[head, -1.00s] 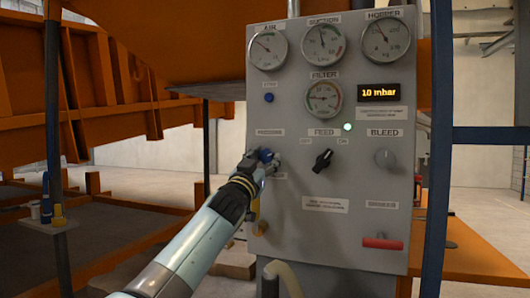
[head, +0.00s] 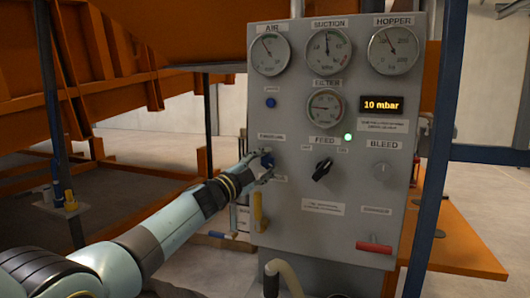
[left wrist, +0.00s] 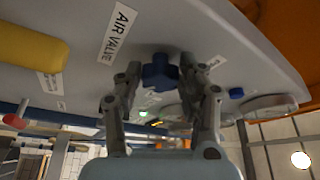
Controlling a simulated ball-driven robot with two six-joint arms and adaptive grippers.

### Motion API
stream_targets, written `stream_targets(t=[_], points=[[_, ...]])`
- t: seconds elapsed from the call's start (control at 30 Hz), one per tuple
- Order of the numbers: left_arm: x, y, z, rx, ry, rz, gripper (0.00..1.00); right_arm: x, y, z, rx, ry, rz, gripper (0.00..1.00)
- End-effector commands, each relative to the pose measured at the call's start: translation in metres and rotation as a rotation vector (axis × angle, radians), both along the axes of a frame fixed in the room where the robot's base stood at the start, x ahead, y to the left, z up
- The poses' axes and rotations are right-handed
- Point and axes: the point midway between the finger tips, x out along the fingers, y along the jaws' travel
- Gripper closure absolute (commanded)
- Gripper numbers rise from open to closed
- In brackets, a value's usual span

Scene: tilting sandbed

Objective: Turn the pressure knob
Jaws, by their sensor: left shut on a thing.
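The blue pressure knob (head: 267,160) is on the left side of the grey control panel (head: 290,225), under a label that is hard to read. My left gripper (head: 264,168) is at the knob and partly covers it. In the left wrist view, the blue lobed knob (left wrist: 160,72) sits between the two fingers of my left gripper (left wrist: 160,85), which is shut on it. My right gripper is not in view.
The panel carries round gauges (head: 324,108), a lit display (head: 382,105) reading 10 mbar, a black feed knob (head: 322,170), a grey bleed knob (head: 382,170), a red handle (head: 374,247) and a yellow handle (head: 259,211). A blue post (head: 436,150) stands at the right.

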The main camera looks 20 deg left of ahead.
Motion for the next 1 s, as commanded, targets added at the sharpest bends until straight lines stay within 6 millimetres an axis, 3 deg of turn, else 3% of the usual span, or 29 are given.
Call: stream_targets(t=[0.1,0.4,1.0], points=[[0.000,0.000,0.004,0.106,-0.002,0.000,0.94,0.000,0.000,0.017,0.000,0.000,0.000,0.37],[0.000,0.001,0.004,0.321,-0.009,-0.001,0.94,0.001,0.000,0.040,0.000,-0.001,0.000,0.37],[0.000,0.001,0.001,0.458,-0.013,-0.001,0.94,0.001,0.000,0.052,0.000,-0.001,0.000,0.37]])
